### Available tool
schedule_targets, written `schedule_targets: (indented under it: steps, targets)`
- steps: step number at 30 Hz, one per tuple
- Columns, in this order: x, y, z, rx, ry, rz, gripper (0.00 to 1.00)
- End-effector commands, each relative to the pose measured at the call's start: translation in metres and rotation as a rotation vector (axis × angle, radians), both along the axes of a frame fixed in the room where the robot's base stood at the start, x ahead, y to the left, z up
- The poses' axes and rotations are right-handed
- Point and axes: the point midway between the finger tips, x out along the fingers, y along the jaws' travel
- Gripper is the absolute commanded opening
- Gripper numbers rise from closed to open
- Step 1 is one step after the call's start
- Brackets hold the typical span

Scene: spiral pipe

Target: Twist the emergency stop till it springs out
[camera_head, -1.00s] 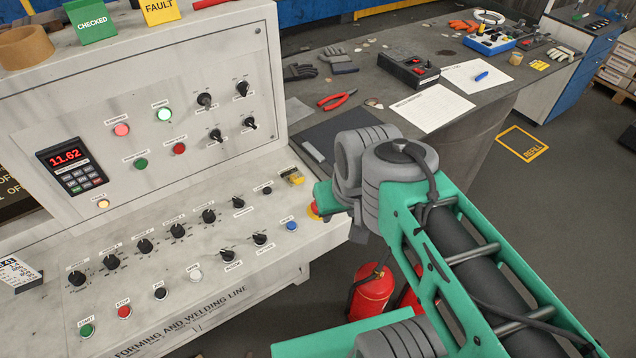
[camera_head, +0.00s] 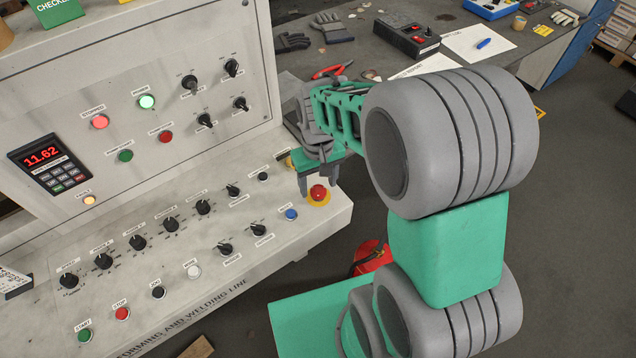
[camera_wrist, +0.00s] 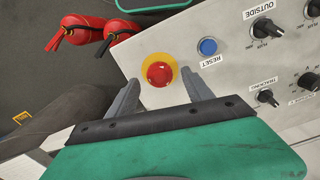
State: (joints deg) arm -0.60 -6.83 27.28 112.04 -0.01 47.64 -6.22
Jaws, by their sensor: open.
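The emergency stop is a red mushroom button (camera_head: 318,192) on a yellow disc, at the right end of the sloping control panel. In the wrist view the red button (camera_wrist: 160,74) lies ahead of my gripper, between the lines of its two fingers. My gripper (camera_head: 318,182) is just above and beside the button in the head view. In the wrist view my gripper (camera_wrist: 160,92) is open, with a finger on each side and nothing held. I cannot tell how far the fingertips stand above the panel.
A blue reset button (camera_wrist: 207,46) sits close beside the stop, with black knobs (camera_wrist: 267,98) further right. Red fire extinguishers (camera_wrist: 82,30) stand on the floor beyond the panel edge. A grey workbench (camera_head: 375,50) with gloves and papers lies behind.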

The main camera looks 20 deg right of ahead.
Motion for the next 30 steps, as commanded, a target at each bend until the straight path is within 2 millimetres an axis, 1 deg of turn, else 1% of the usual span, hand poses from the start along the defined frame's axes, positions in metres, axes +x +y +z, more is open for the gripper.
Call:
schedule_targets:
  steps: [1, 4, 11, 30]
  targets:
    - [-0.0002, -0.0001, -0.0052, 0.0, 0.001, 0.0, 0.6]
    - [-0.0002, -0.0001, -0.0125, 0.0, 0.0, 0.0, 0.6]
    - [0.0001, -0.0001, -0.0138, 0.0, -0.002, -0.001, 0.6]
    - [0.0001, 0.0001, -0.0132, 0.0, -0.002, 0.0, 0.07]
